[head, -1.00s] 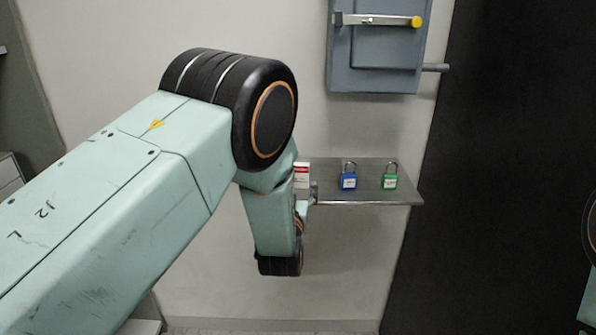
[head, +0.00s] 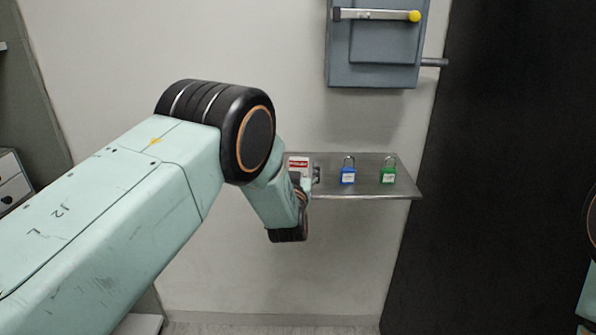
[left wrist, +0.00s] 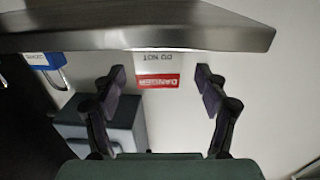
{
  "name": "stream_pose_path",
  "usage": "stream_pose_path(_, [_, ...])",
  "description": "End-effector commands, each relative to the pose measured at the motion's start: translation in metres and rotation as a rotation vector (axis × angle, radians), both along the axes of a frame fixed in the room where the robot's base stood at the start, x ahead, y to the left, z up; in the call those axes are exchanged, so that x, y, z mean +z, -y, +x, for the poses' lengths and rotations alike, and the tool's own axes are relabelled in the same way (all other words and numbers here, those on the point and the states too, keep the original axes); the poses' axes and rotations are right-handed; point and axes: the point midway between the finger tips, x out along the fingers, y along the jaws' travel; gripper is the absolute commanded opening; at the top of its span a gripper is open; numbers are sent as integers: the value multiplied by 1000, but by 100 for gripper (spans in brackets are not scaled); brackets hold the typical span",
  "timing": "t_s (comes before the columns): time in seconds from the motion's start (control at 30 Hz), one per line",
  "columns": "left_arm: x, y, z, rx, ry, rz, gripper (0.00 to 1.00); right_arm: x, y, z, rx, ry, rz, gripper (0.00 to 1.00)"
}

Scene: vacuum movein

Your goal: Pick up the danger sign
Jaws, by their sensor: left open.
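The danger sign (head: 298,166) is a white card with a red band, standing at the left end of the metal shelf in the head view. In the left wrist view the danger sign (left wrist: 158,81) appears upside down, framed between my fingers, its far part hidden by the shelf edge. My left gripper (left wrist: 160,76) is open with one finger on each side of the sign, and no contact shows. In the head view my left gripper (head: 314,176) is small and partly hidden by my wrist, close by the sign. My right gripper is not in view.
A blue padlock (head: 348,175) and a green padlock (head: 388,174) stand on the shelf (head: 368,190) to the right of the sign. A grey electrical box (head: 372,45) with a yellow-tipped lever hangs on the wall above. The shelf edge lies close to my left gripper.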

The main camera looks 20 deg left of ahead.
Motion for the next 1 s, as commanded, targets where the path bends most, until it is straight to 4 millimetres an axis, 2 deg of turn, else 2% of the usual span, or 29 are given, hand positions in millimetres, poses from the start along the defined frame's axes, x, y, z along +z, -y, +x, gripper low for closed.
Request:
stream_pose_path(0.07, [0, 0, 0, 0, 0, 0, 74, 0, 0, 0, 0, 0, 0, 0])
stream_pose_path(0.63, [0, 0, 0, 0, 0, 0, 26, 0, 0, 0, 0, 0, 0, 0])
stream_pose_path(0.87, [1, 0, 0, 0, 0, 0, 25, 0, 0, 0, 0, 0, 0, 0])
stream_pose_path(1.0, [15, 0, 0, 0, 4, 0, 25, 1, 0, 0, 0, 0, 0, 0])
